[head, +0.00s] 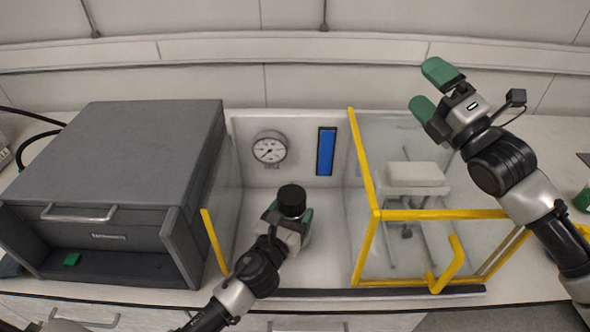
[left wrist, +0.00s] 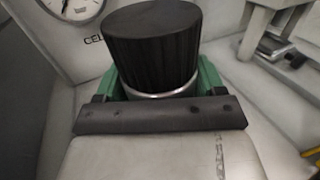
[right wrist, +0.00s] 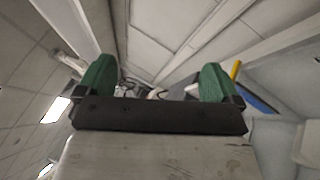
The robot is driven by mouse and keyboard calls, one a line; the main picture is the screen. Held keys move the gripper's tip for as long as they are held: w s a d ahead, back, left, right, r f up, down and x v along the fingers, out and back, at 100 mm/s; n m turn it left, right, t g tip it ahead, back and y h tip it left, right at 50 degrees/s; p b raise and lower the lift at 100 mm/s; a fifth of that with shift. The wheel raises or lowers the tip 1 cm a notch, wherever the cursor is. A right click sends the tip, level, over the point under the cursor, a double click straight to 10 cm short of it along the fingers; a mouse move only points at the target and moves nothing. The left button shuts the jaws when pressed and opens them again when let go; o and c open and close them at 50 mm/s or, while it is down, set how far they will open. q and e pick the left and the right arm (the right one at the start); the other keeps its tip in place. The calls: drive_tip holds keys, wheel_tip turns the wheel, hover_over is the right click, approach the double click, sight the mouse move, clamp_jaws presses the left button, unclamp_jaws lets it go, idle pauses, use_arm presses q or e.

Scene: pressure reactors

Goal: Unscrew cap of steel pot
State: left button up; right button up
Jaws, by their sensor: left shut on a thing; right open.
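The steel pot (left wrist: 160,93) stands inside the white bay, with its ribbed black cap (head: 291,199) on top. The cap fills the upper middle of the left wrist view (left wrist: 154,45). My left gripper (head: 292,217) is shut on the pot, its green fingers on either side of the steel just below the cap. Most of the pot body is hidden by the gripper. My right gripper (head: 428,90) is open and empty, raised at the upper right above the glass enclosure. Its two green fingers stand wide apart in the right wrist view (right wrist: 158,85).
A grey box oven (head: 150,140) stands left of the bay. A glass enclosure with a yellow frame (head: 365,165) stands right of the pot, with a white device (head: 415,174) inside. A pressure gauge (head: 269,149) and a blue strip (head: 326,152) are on the bay's back wall.

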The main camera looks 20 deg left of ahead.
drive_tip(key=a+f+n+g+h, duration=0.1)
drive_tip(key=a+f+g+h, duration=0.15)
drive_tip(key=a, duration=0.55)
drive_tip(key=n+g+h, duration=0.8)
drive_tip(key=h, duration=0.4)
approach(293, 195)
drive_tip(key=shift+t, duration=0.25)
drive_tip(key=x, duration=1)
drive_tip(key=shift+s+a+f, duration=0.1)
drive_tip(key=shift+s+f, duration=0.05)
drive_tip(key=shift+s, duration=0.1)
drive_tip(key=c, duration=1)
drive_tip(key=n+g+y, duration=0.1)
drive_tip(key=n, duration=0.3)
drive_tip(key=shift+w, duration=0.1)
drive_tip(key=n+g+y, duration=0.1)
drive_tip(key=n, duration=0.3)
